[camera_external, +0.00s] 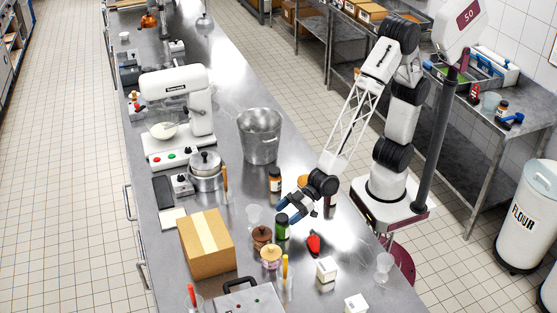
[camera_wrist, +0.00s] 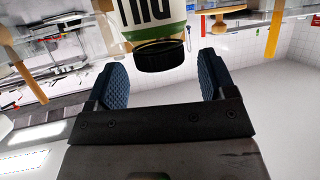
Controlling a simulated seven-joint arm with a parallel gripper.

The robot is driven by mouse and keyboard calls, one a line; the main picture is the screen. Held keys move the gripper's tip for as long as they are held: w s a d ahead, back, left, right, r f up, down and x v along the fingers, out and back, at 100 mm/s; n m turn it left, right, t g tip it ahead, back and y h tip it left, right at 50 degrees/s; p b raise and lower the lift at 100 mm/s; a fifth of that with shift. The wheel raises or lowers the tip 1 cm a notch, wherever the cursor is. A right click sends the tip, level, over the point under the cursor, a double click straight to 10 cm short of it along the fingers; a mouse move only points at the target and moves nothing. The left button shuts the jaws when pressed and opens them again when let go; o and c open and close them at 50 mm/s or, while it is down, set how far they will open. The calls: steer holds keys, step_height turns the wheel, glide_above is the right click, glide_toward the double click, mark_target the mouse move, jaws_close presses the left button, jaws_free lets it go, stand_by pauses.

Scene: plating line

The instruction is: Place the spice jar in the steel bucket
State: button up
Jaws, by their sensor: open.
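The steel bucket (camera_external: 260,148) stands upright on the steel counter, behind and left of my gripper (camera_external: 287,212). A green spice jar (camera_external: 282,230) with a black lid stands on the counter right by my fingertips. The bucket cannot be made out in the wrist view.
An amber jar (camera_external: 275,184) with a dark lid stands between the bucket and the green jar. A cardboard box (camera_external: 206,243), lidded glass jars (camera_external: 262,238) and a red item (camera_external: 313,244) are nearby. A pot (camera_external: 205,178) and mixer (camera_external: 178,110) stand left of the bucket.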

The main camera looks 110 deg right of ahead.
steer(key=v, duration=0.9)
stand_by(0.3)
steer(key=shift+o, duration=0.4)
steer(key=shift+r, duration=0.1)
